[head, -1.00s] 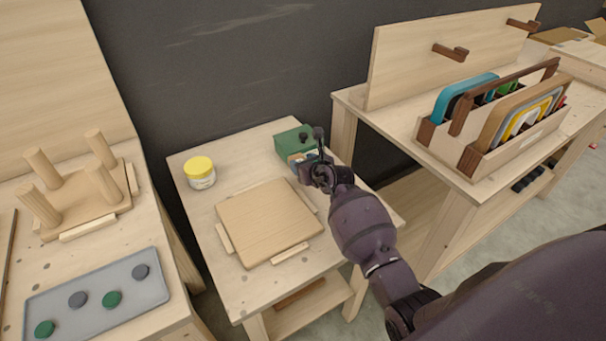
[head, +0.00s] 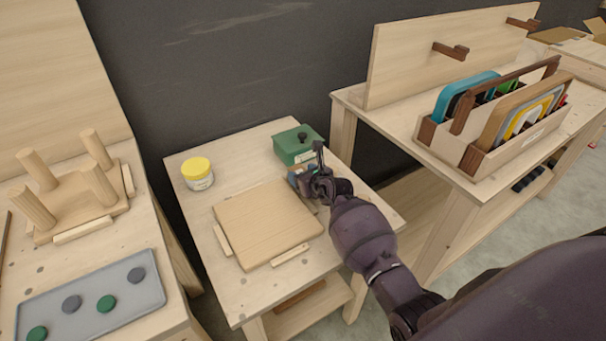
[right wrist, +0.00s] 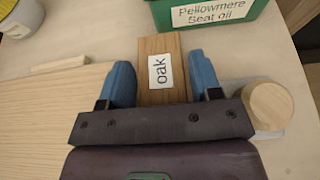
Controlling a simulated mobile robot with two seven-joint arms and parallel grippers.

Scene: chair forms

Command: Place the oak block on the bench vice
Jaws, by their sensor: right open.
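The oak block (right wrist: 158,98), brown with a white "oak" label, lies between the two blue fingers of my right gripper (right wrist: 160,75) in the right wrist view. A narrow gap shows beside the block; the gripper is open around it. In the head view my right gripper (head: 303,178) is low at the right side of the middle table, and hides most of the block. I cannot make out the bench vice for certain. A grey plate (right wrist: 232,86) with a round wooden knob (right wrist: 268,105) lies right of the block. My left gripper is out of view.
A green oil box (head: 296,147) stands just behind my right gripper. A square wooden board (head: 266,222) lies left of it, and a yellow-lidded jar (head: 198,174) at the back left. A tool caddy (head: 495,120) stands on the right bench.

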